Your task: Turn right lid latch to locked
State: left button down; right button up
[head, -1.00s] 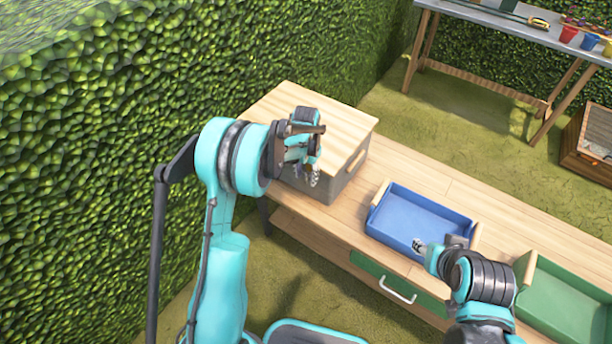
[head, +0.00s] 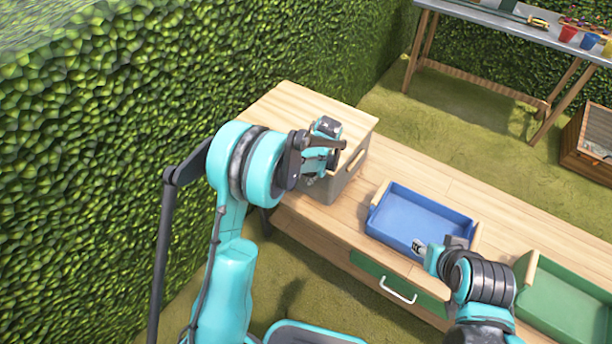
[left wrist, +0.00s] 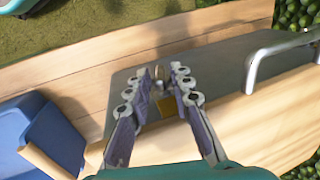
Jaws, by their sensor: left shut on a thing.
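A grey box (head: 335,183) with a pale wooden lid (head: 292,108) stands on the wooden bench. My left gripper (left wrist: 163,74) is at the box's grey front. In the left wrist view its two fingers stand on either side of a small metallic latch (left wrist: 159,84) and are shut on it. A yellowish plate (left wrist: 166,106) shows between the fingers. Whether the latch is turned cannot be told, and in the head view my arm hides it. My right gripper (head: 420,246) is over the near edge of the blue tray; its jaw opening is too small to tell.
The blue tray (head: 415,208) sits on the bench (head: 460,188) right of the box, and a green tray (head: 570,295) is farther right. A metal handle (left wrist: 255,65) shows right of the fingers in the left wrist view. A hedge (head: 90,150) stands close on the left.

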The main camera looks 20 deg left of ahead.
pick_arm(q)
jog(key=y+b, duration=0.1)
jog(key=t+y, duration=0.1)
jog(key=y, duration=0.1)
jog(key=d+y+b, duration=0.1)
jog(key=shift+s+f+t+b, duration=0.1)
jog(key=shift+f+t+b, duration=0.2)
jog(key=shift+f+b, duration=0.1)
jog(key=t+y+b, duration=0.1)
jog(key=y, duration=0.2)
jog(key=shift+d+f, duration=0.15)
jog(key=y, duration=0.2)
jog(key=t+y, duration=0.1)
jog(key=shift+s+d+f, duration=0.1)
jog(key=shift+d+f, duration=0.05)
jog(key=shift+f, duration=0.1)
jog(key=shift+f+t+y, duration=0.15)
jog(key=shift+t+y, duration=0.2)
jog(key=shift+y, duration=0.65)
jog(key=shift+f+t+y, duration=0.15)
jog(key=shift+t+y, duration=0.2)
jog(key=shift+y, duration=0.65)
jog(key=c, duration=1.3)
grip_release()
jog(key=shift+c, duration=0.2)
jog(key=shift+d, duration=0.1)
